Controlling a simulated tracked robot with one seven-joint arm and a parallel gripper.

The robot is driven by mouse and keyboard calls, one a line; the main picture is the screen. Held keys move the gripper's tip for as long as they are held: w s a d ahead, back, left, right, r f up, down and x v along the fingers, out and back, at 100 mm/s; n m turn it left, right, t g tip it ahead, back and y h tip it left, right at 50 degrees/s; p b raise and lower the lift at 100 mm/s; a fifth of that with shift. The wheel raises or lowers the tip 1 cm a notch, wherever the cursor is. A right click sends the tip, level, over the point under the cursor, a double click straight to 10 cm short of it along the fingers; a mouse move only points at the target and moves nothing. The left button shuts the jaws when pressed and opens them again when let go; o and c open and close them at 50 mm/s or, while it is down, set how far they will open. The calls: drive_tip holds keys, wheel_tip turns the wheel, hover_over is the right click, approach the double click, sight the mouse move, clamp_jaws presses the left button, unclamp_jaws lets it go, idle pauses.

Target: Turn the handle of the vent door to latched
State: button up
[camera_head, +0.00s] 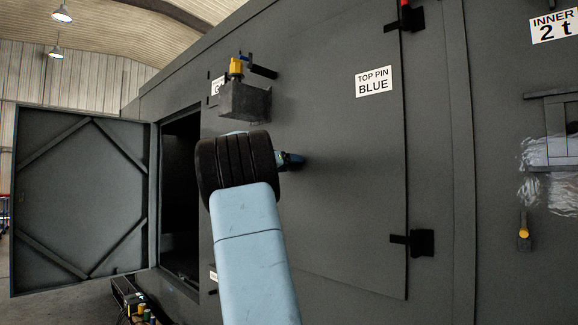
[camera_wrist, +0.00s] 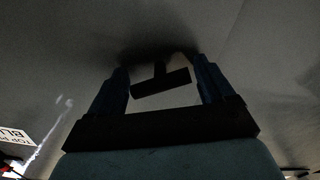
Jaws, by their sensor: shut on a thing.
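A dark T-shaped handle (camera_wrist: 160,84) stands out from a grey surface in the wrist view, with its bar slightly tilted. My gripper (camera_wrist: 162,68) has its blue fingers on either side of that bar and is shut on it. In the head view my gripper (camera_head: 295,160) is against the closed grey door panel (camera_head: 345,200), and my arm hides the handle there. This panel carries a "TOP PIN BLUE" label (camera_head: 374,82) and lies flush with the wall. I cannot tell from the pictures whether the handle is latched.
A braced door (camera_head: 80,190) stands wide open at the left, beside a dark opening (camera_head: 181,195). A grey box with a yellow-topped fitting (camera_head: 245,100) juts out above my wrist. Hinges, the upper with a red pin (camera_head: 405,16), the lower black (camera_head: 420,242), line the panel's right edge.

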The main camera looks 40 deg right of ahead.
drive_tip(key=shift+n, duration=0.3)
drive_tip(key=shift+c, duration=0.4)
drive_tip(key=n, duration=0.4)
drive_tip(key=shift+w+n, duration=0.1)
drive_tip(key=shift+n, duration=0.3)
drive_tip(key=n, duration=0.5)
drive_tip(key=shift+n, duration=0.4)
drive_tip(key=shift+r, duration=0.1)
drive_tip(key=o, duration=0.8)
drive_tip(key=shift+c, duration=0.2)
drive_tip(key=s+a, duration=0.1)
drive_tip(key=a, duration=1.2)
drive_tip(key=shift+a, duration=0.4)
